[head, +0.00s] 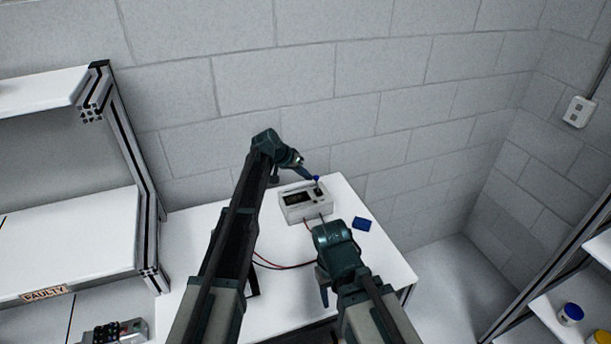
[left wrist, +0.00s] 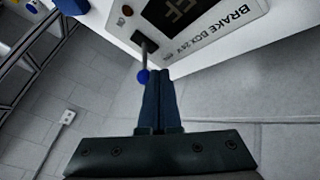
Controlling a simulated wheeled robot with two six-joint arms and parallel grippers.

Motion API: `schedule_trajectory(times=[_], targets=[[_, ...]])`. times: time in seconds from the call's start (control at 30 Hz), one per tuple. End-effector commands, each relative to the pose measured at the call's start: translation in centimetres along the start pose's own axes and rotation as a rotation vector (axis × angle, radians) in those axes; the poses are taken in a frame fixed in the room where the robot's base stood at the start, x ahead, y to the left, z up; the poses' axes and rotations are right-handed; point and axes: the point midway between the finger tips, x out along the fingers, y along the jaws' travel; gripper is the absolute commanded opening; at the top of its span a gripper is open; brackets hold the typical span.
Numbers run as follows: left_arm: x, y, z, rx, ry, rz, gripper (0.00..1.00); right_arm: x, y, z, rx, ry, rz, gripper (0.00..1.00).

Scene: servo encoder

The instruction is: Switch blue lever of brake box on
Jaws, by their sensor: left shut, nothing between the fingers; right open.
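The brake box (head: 294,211) is a white case with a dark display, standing on the white table. Its lever, a thin rod with a blue ball tip (left wrist: 143,76), sticks out from a dark slot on the panel in the left wrist view; the blue tip also shows in the head view (head: 317,178). My left gripper (left wrist: 160,80) is shut and empty, its fingertips right beside the blue ball; I cannot tell if they touch. It reaches over the box in the head view (head: 312,177). My right gripper (head: 323,290) is open, pointing down in front of the box.
A blue block (head: 362,223) lies on the table (head: 385,262) right of the box. Red and dark cables (head: 275,266) run from the box across the table. A shelf unit (head: 75,245) stands left; another shelf with jars (head: 571,313) stands right. A brick wall is behind.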

Motion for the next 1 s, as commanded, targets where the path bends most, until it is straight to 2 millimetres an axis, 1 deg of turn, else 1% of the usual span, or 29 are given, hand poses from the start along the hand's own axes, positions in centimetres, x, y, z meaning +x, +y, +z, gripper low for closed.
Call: schedule_trajectory(times=[0.27,0.47,0.57,0.9,1.0], targets=[[-0.2,0.5,0.4,0.039,0.039,-0.036,0.0,0.0,0.0,0.0,0.0,0.0,0.0,0.53],[-0.5,1.3,1.1,0.11,0.107,-0.098,0.0,0.3,0.0,0.0,0.0,0.0,0.0,0.53],[-0.6,1.8,1.7,0.161,0.158,-0.143,0.0,0.9,-0.1,-0.1,0.0,0.0,0.0,0.53],[-0.6,3.2,3.0,0.334,0.331,-0.301,0.0,3.6,-0.3,-0.2,0.001,0.0,0.0,0.53],[-0.8,3.5,3.1,0.351,0.347,-0.316,0.0,3.7,-0.3,-0.2,0.001,0.0,0.0,0.53]])
